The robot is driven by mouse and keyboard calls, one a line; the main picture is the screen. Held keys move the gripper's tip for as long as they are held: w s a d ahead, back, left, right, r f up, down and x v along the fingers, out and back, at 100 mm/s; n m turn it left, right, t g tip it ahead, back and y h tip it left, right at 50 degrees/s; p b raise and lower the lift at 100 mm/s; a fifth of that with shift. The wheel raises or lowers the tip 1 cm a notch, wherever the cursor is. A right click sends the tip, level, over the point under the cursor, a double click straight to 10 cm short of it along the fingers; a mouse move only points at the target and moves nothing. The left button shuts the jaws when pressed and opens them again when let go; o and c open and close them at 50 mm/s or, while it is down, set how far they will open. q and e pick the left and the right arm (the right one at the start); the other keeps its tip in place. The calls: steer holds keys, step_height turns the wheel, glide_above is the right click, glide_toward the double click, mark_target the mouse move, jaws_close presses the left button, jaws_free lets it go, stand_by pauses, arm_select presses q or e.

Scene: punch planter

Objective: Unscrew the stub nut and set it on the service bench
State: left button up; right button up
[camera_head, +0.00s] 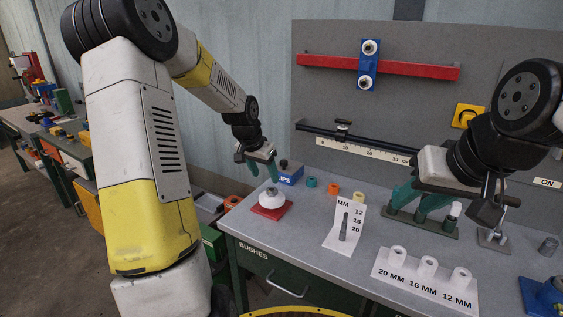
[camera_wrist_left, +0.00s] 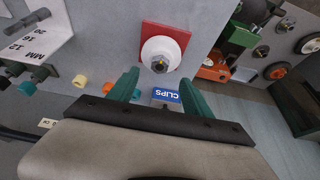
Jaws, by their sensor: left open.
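What looks like the stub nut (camera_head: 271,189) is a small grey piece on top of a white dome (camera_head: 270,200). The dome stands on a red square plate (camera_head: 258,211) near the bench's left end. In the left wrist view the nut (camera_wrist_left: 159,66) is a dark piece with a yellowish centre, on the white dome (camera_wrist_left: 150,47). My left gripper (camera_head: 262,170) is open and empty, above and behind the dome, apart from the nut. My right gripper (camera_head: 408,212) has its teal fingers spread, low by a dark green fixture plate (camera_head: 440,231); nothing shows between them.
The grey service bench (camera_head: 318,260) has free surface at front left. A blue clips box (camera_head: 290,174) stands behind the dome. Coloured bushes (camera_head: 333,187), a size card (camera_head: 333,235) and a white holder (camera_head: 400,273) stand further right. A backboard closes off the rear.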

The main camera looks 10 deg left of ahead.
mark_target(271, 190)
arm_select(q)
steer(key=x, duration=0.8)
steer(key=shift+w, duration=0.1)
steer(key=shift+r, duration=0.1)
